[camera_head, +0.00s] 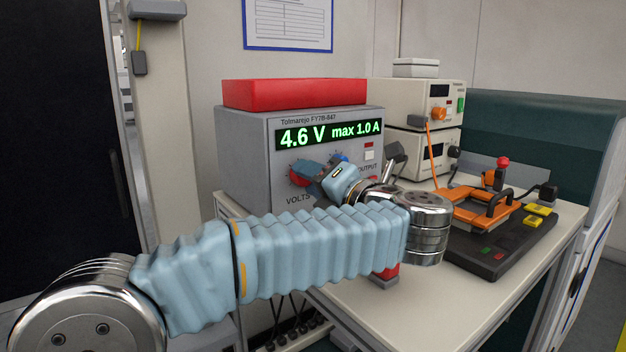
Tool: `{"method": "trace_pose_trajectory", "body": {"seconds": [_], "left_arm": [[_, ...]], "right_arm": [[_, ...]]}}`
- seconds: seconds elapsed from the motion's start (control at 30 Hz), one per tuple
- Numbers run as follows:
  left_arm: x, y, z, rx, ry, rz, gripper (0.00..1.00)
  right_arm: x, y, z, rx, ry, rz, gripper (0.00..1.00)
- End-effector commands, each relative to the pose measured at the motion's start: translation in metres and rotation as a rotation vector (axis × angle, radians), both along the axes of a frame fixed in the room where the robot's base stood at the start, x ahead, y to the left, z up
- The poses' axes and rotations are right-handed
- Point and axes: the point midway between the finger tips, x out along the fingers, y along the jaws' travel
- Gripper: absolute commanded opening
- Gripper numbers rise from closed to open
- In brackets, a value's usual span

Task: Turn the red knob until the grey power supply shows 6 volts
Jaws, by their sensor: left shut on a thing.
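The grey power supply (256,150) stands on the bench at the centre of the head view. Its green display (328,133) reads 4.6 V and max 1.0 A. The red knob (299,173) is on its front above the word VOLTS, partly hidden by my gripper. My left gripper (308,175) reaches across from the left and is shut on the red knob. A blue knob (340,158) shows just behind the gripper, mostly covered. My right gripper is not in view.
A red box (295,94) lies on top of the supply. Two cream instruments (420,100) are stacked to its right. An orange fixture with a black handle (482,212) sits on a dark base at the right. The bench front (440,305) is bare.

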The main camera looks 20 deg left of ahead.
Motion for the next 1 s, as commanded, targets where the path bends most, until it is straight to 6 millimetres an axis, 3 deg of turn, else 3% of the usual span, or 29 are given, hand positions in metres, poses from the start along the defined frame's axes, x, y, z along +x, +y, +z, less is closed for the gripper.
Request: {"method": "trace_pose_trajectory", "body": {"seconds": [0.5, 1.0], "left_arm": [[0.0002, -0.0006, 0.0000, 0.156, 0.268, -0.002, 0.09], [0.0003, -0.0009, -0.0010, 0.180, 0.307, -0.003, 0.09]], "right_arm": [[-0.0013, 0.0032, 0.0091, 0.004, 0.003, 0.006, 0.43], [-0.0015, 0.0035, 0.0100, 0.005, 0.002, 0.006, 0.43]]}}
